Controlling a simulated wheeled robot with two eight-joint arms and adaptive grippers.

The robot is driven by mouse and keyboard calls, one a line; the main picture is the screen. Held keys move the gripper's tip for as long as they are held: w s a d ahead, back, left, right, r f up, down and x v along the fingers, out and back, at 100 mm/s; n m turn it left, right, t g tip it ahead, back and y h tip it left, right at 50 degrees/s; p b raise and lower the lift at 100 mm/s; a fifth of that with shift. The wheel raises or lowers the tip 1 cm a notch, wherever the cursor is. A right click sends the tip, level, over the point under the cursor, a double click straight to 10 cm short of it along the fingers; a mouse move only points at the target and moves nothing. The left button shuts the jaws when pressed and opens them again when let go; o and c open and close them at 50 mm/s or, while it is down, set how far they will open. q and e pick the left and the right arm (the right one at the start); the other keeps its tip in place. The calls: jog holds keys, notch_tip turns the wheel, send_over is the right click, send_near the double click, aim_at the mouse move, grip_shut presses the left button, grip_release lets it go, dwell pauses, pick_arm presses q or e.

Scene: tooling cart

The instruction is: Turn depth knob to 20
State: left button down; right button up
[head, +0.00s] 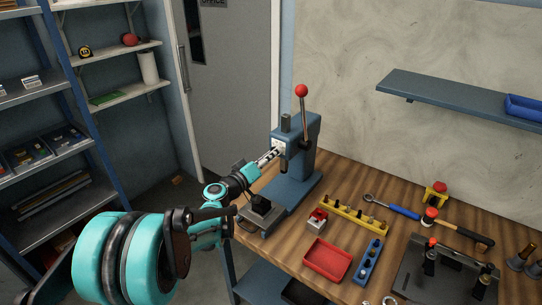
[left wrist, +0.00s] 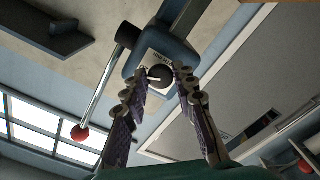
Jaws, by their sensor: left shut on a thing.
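The blue press (head: 300,150) stands at the back left of the wooden bench, its lever with a red ball (head: 302,91) pointing up. The depth knob is a dark round knob (left wrist: 160,77) with a pale pointer line, on a white dial plate (left wrist: 146,64) with small marks too small to read. My left gripper (head: 277,152) reaches the front of the press head. In the left wrist view its two fingers (left wrist: 161,82) are closed around the knob, one on each side. In the head view the fingers hide most of the knob. My right gripper is not in view.
A yellow rack (head: 354,215), a red tray (head: 328,260), a blue rack (head: 367,262) and a small red-and-grey block (head: 316,220) lie right of the press. A wrench (head: 391,207) and hammer (head: 459,231) lie farther right. A wall shelf (head: 455,97) hangs above.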

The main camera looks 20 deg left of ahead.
pick_arm(q)
jog(key=shift+f, duration=0.1)
jog(key=c, duration=1.2)
grip_release()
jog(key=v, duration=1.2)
